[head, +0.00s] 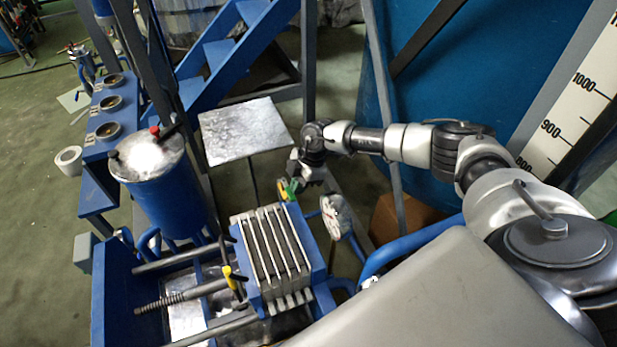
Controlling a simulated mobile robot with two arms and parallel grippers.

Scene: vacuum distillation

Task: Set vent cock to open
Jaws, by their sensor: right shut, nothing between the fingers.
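A small green and yellow cock handle (288,189) sits at the back edge of the grey plate block, near the middle of the view. No label shows that it is the vent cock. My right gripper (297,181) is shut and empty, right at this handle, coming from above and the right. Whether the fingers touch the handle is too small to tell. The exact handle angle is partly hidden by the gripper. My left gripper is not in view.
A round white gauge (336,215) stands just right of the gripper. The grey plate block (275,250) lies in front. A blue cylinder (168,195) with a red knob (154,130) stands left. A grey square plate (245,130) is behind. A yellow handle (230,275) is at the front.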

